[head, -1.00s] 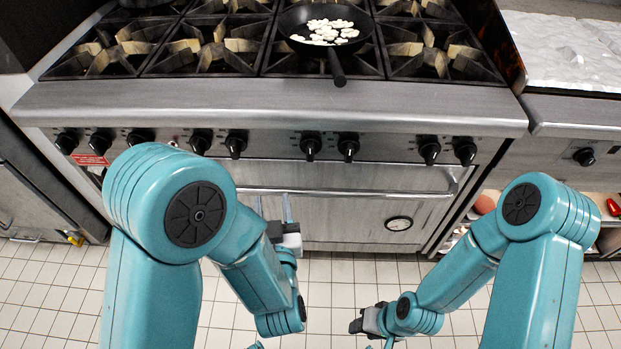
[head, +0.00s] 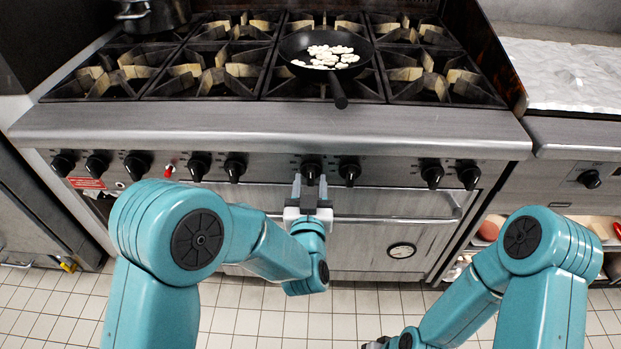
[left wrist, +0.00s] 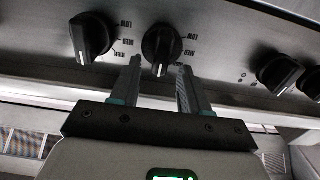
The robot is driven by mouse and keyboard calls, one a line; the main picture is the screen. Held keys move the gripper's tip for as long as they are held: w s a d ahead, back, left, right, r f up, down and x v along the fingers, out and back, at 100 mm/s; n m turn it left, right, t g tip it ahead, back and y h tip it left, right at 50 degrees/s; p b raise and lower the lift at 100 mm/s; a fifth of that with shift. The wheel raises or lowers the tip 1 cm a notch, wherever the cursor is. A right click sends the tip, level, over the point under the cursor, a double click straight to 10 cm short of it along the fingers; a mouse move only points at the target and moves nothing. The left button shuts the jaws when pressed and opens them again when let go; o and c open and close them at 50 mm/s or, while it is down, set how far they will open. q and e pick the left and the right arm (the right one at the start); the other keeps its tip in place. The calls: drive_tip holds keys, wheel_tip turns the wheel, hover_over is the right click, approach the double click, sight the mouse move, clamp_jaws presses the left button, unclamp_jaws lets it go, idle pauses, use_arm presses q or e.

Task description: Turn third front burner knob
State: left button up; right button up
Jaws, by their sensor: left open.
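A row of black burner knobs runs along the steel front panel of the range. One black knob (head: 311,171), left of its close neighbour (head: 349,172), sits near the middle of the row. My left gripper (head: 310,181) is open at this knob, one finger to each side. In the left wrist view the knob (left wrist: 161,46) shows between and just beyond the open fingertips (left wrist: 160,69), with heat-level lettering beside it. I cannot tell whether either finger touches it. Only a dark bit of my right gripper (head: 376,343) shows at the bottom edge; its fingers are hidden.
A black pan (head: 326,83) with pale pieces stands on the burners, its handle over the front edge. A dark pot (head: 150,14) is at back left. An oven handle bar (head: 400,219) runs below the knobs. Tiled floor (head: 250,322) is clear.

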use_arm(q)
drive_tip(key=shift+w, duration=0.9)
clamp_jaws()
drive_tip(key=shift+f+n+b, duration=0.15)
drive_tip(key=shift+n+b, duration=0.15)
drive_tip(key=shift+b, duration=0.3)
drive_tip(key=shift+a+f+n+b, duration=0.1)
drive_tip(key=shift+a+n+b, duration=0.15)
drive_tip(key=shift+n+b, duration=2.3)
drive_tip(key=shift+a+n+b, duration=0.2)
drive_tip(key=shift+n+b, duration=1.45)
drive_tip(key=shift+b, duration=1.75)
unclamp_jaws()
